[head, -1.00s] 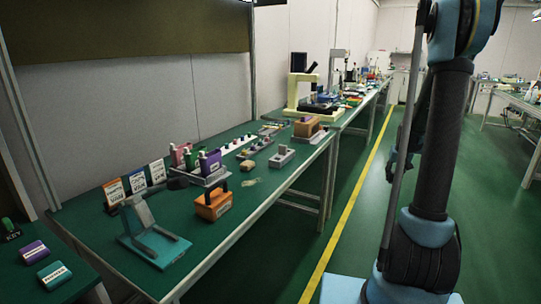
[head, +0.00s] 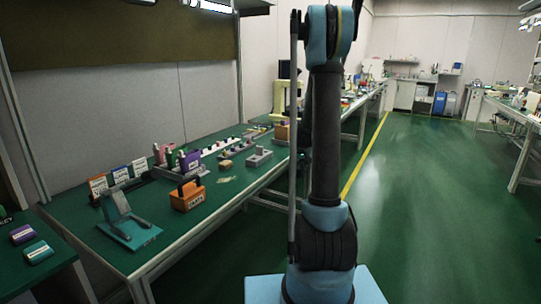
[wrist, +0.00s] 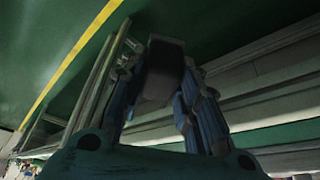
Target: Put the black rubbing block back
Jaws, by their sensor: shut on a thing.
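The black rubbing block (wrist: 163,72) shows in the wrist view as a dark block with a greyer end face. My gripper (wrist: 160,98) is shut on it, with a blue finger on each side. The block is held in the air, clear of any surface that I can see. In the head view neither my gripper nor the held block can be made out; my arm stands upright right of centre.
A long green bench (head: 179,223) runs along the wall at left, holding a teal stand (head: 131,232), an orange box (head: 187,196) and label cards. A side table at lower left holds a purple block (head: 23,234) and a teal block (head: 38,253). The floor at right is clear.

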